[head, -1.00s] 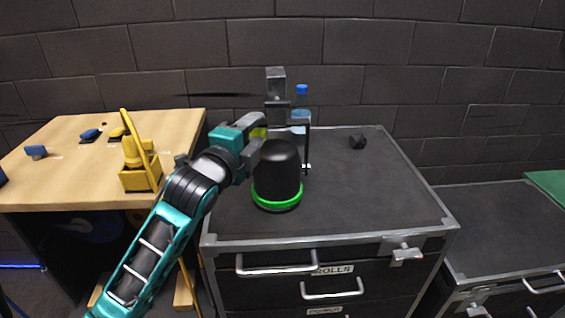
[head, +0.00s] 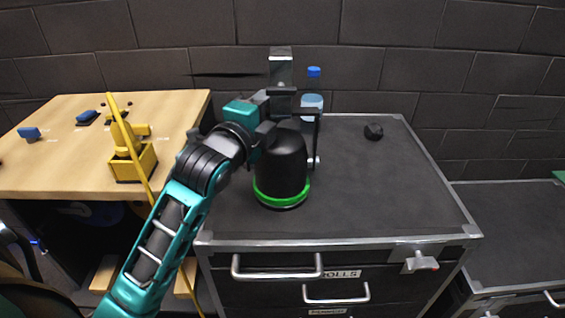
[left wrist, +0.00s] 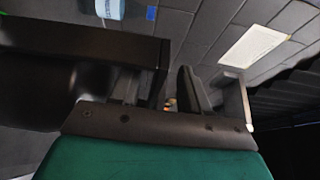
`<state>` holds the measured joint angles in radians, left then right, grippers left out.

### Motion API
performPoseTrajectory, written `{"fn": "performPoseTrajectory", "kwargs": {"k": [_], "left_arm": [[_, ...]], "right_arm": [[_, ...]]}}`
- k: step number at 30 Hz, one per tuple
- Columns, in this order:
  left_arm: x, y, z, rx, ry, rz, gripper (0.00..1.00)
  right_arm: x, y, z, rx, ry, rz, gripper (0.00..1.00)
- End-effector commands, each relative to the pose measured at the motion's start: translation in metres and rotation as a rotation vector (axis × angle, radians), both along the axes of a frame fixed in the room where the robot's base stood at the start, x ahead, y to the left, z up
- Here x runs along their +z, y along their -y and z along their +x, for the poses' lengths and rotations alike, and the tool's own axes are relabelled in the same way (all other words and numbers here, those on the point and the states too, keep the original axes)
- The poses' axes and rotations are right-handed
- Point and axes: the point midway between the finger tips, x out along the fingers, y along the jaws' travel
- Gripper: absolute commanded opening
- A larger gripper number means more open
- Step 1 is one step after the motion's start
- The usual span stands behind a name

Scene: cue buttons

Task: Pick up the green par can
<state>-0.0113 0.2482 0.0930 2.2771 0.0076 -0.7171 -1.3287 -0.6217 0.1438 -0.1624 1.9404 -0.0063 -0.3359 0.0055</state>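The par can (head: 281,165) is a black rounded can with a bright green ring at its base. It stands upright on the dark top of the drawer cabinet in the head view, with a dark bracket and an upright clamp above it. My left gripper (head: 277,118) is at the upper left of the can, close against the bracket. The overlap hides whether its fingers touch or enclose the bracket. In the left wrist view, dark parts crowd around the fingers (left wrist: 175,95), and their contact is unclear. My right gripper is not in view.
A blue-capped bottle (head: 312,98) stands behind the can. A small black object (head: 373,131) lies at the back right of the cabinet top (head: 390,190), whose right half is mostly clear. A wooden table (head: 60,180) with a yellow object (head: 130,160) stands left.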

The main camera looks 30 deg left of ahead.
Motion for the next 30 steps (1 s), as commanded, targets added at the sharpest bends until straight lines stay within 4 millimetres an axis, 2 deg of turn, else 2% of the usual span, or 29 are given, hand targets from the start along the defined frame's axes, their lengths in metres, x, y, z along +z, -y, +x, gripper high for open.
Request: {"fn": "performPoseTrajectory", "kwargs": {"k": [2,15,30], "left_arm": [[-0.0001,0.0000,0.0000,0.000,0.000,0.000,0.40],[-0.0001,0.0001,0.0002,0.000,0.000,0.000,0.00],[-0.0001,0.0000,0.0002,0.000,0.000,0.001,0.00]], "right_arm": [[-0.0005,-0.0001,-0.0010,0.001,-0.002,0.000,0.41],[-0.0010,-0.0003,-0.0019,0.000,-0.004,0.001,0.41],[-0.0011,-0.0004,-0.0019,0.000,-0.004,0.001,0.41]]}}
